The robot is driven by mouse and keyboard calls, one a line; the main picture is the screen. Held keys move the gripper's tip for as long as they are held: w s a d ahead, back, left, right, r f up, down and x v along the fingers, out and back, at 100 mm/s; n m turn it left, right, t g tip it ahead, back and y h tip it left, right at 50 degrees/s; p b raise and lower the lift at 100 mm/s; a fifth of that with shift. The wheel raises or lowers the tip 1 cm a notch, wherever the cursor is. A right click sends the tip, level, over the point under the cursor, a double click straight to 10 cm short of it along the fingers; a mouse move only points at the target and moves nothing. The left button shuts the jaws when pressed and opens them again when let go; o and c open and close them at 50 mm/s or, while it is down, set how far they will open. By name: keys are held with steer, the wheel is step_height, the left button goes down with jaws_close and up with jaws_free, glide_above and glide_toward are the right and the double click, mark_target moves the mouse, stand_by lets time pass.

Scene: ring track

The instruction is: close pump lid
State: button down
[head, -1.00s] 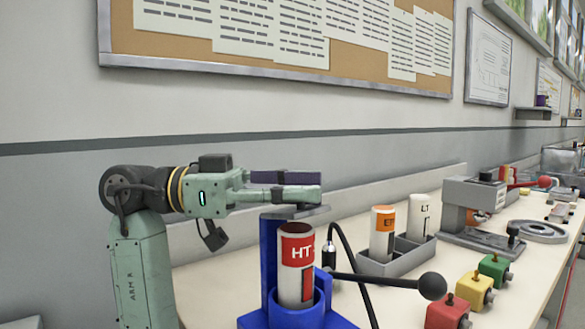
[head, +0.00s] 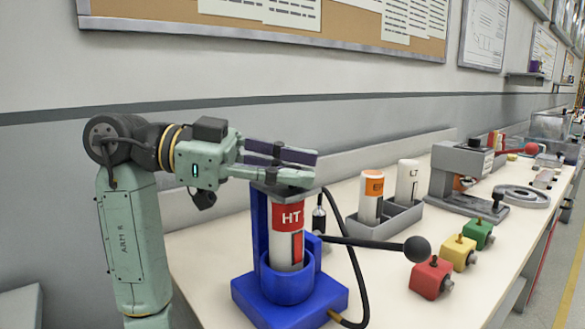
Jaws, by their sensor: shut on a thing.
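The blue pump (head: 288,291) stands on the bench with a white and red cylinder marked HT (head: 289,235) upright in its cup. The thin grey pump lid (head: 272,189) lies across the top of the blue column and over the cylinder, partly hidden by my gripper. My gripper (head: 312,168) reaches in from the left, fingers pointing right and slightly down. It is shut at the lid, just above the cylinder's top. The exact contact between fingers and lid is hard to see. A black lever with a ball knob (head: 417,249) sticks out to the right of the pump.
A grey tray (head: 389,222) holds an orange-banded cylinder (head: 371,196) and a white one (head: 407,181). Red (head: 431,278), yellow (head: 459,252) and green (head: 478,234) blocks stand at the right. A grey press (head: 461,170) is behind. A black hose curves beside the pump.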

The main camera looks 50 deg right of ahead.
steer(key=c, duration=1.5)
jaws_free()
steer(key=shift+f, duration=0.15)
steer(key=shift+o, duration=0.2)
steer(key=v, duration=1.2)
steer(key=shift+s, duration=0.1)
